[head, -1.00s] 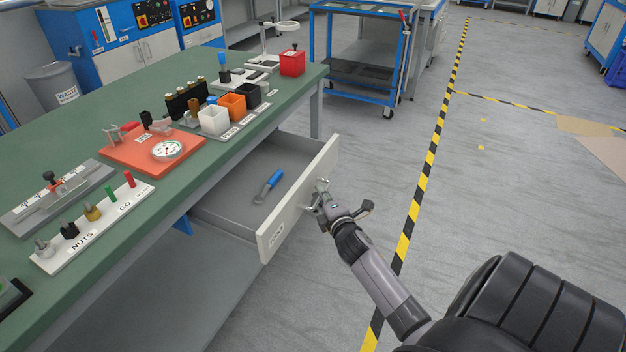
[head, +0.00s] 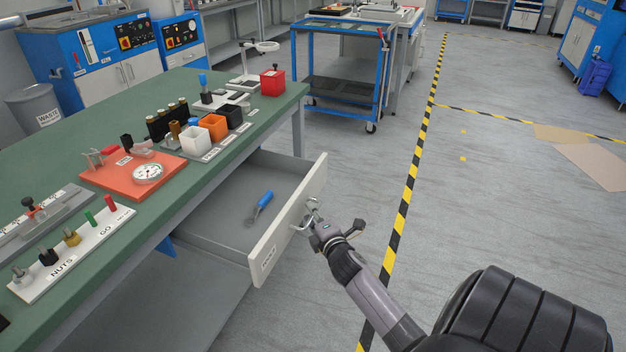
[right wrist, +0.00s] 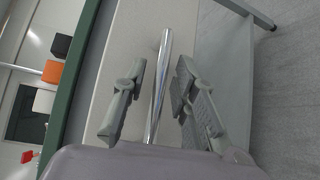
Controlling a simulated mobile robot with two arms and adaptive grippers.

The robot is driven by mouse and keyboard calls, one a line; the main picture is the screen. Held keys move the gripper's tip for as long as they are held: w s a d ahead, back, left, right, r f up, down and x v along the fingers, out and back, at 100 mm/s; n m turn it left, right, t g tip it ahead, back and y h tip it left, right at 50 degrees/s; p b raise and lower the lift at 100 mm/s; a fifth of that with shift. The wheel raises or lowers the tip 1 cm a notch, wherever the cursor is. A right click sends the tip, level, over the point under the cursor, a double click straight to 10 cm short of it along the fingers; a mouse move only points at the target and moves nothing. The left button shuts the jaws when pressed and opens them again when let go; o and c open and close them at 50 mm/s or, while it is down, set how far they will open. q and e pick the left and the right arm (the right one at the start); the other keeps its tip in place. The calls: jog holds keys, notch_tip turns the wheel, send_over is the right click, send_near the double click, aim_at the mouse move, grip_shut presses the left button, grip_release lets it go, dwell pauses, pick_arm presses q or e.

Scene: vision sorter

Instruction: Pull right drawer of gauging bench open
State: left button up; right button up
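The gauging bench (head: 150,195) has a green top and fills the left of the head view. Its drawer (head: 290,222), with a light front and a label, stands well open, and its grey inside shows. A blue-handled tool (head: 261,205) lies in it. The drawer's metal bar handle (head: 307,213) is on the front. My right gripper (head: 325,226) is at this handle. In the right wrist view the shiny handle (right wrist: 159,85) runs between the two parted fingers of my right gripper (right wrist: 157,100), with gaps visible beside it. My left gripper is not in view.
The bench top carries a white nuts gauge rack (head: 70,255), an orange-red dial plate (head: 120,180), small bins (head: 212,127) and a red box (head: 272,83). A blue cart (head: 340,85) stands behind. Open floor lies right of the drawer, crossed by yellow-black tape (head: 408,195).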

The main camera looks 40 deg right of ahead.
jog(key=shift+s, duration=0.1)
jog(key=shift+s+a, duration=0.15)
jog(key=shift+s, duration=0.15)
jog(key=v, duration=1.1)
jog(key=shift+s, duration=0.1)
